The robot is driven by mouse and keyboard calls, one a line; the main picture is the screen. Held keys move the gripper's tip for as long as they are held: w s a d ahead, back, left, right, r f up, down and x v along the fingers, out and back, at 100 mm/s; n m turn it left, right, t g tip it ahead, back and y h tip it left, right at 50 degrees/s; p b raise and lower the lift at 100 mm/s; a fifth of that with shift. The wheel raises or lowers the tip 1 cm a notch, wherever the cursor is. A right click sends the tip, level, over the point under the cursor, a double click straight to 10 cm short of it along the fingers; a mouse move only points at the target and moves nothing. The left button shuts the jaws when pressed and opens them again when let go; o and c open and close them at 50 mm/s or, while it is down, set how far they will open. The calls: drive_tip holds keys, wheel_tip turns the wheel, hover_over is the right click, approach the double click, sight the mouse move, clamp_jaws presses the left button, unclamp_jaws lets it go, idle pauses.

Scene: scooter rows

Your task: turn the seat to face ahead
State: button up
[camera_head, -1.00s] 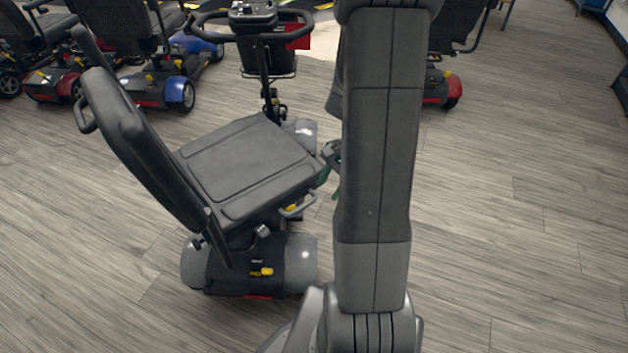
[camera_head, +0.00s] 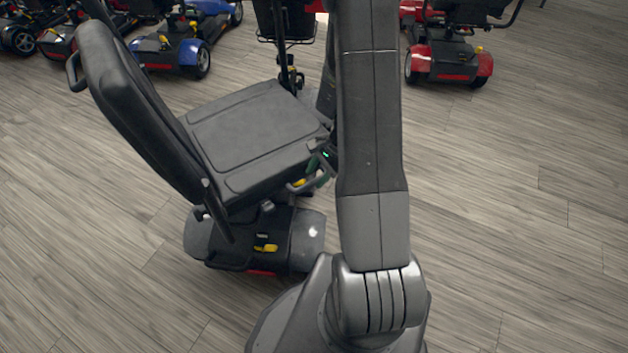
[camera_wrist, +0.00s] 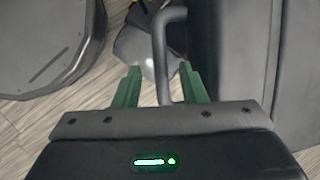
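The scooter's dark grey seat (camera_head: 255,135) is turned to the right of its base (camera_head: 255,240), with its tall backrest (camera_head: 135,105) on the left. A bent grey bar (camera_head: 305,185) sticks out at the seat's near right side, and it also shows in the wrist view (camera_wrist: 160,50). My gripper (camera_head: 318,172) is beside the seat, partly hidden behind my arm. In the wrist view its green fingers (camera_wrist: 158,84) are apart, with the bar running between them. I see gaps between bar and fingers. The seat (camera_wrist: 245,70) fills the right side there.
The scooter's steering column (camera_head: 284,50) rises beyond the seat, its top out of view. A red scooter (camera_head: 450,60) stands at the back right, and a blue one (camera_head: 175,50) with others at the back left. The wooden floor (camera_head: 520,230) at right is clear.

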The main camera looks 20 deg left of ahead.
drive_tip(key=shift+x, duration=1.2)
clamp_jaws()
drive_tip(key=shift+w, duration=0.1)
